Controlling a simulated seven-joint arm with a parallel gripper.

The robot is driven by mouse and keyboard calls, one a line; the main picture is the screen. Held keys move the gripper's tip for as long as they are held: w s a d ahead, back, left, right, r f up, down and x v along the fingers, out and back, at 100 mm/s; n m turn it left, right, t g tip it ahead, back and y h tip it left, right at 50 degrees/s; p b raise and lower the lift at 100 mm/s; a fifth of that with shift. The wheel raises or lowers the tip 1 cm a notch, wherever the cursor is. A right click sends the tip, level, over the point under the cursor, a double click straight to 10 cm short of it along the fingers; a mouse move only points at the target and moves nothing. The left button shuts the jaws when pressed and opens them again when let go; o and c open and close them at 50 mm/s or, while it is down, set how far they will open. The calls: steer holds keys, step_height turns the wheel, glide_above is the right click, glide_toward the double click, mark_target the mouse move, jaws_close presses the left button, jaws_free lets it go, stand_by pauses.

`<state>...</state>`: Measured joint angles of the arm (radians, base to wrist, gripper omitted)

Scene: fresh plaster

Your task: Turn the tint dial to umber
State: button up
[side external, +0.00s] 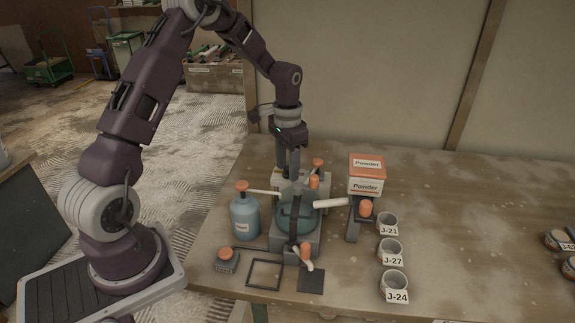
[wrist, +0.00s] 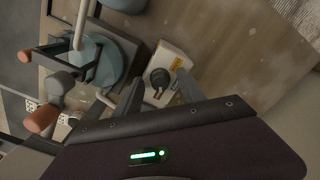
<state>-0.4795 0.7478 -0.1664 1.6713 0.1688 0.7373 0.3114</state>
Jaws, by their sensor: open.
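In the wrist view a dark round knob (wrist: 160,78), which looks like the tint dial, sits on a pale box (wrist: 172,54) with a yellow label. The label and any tint marks are too small to read. My gripper (wrist: 158,88) is open, with one finger on each side of the knob in this picture. I cannot tell whether the fingers touch it. In the side view my gripper (side external: 288,172) points down behind the mixer, and the dial is hidden there by the gripper and the mixer.
The mixer's teal bowl (side external: 297,217) stands close by, with orange-knobbed levers around it. A blue bottle (side external: 244,217) is left of it. A powder hopper (side external: 366,175) and several labelled cups (side external: 390,252) are right. The table's right middle (side external: 480,235) is clear.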

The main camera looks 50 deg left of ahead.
step_height(320, 180, up, 6)
steer(key=shift+d+r, duration=0.15)
steer(key=shift+r, duration=0.6)
steer(key=s+d+r+t+y, duration=0.1)
steer(key=s+d+r+t, duration=0.2)
steer(key=s+d+r, duration=0.95)
steer(key=s+d+n+t+h, duration=0.1)
steer(key=s+d+t, duration=0.1)
steer(key=s, duration=1.2)
steer(key=shift+d+r+t, duration=0.3)
steer(key=shift+d+r, duration=0.15)
steer(key=shift+d, duration=0.1)
steer(key=shift+w, duration=0.1)
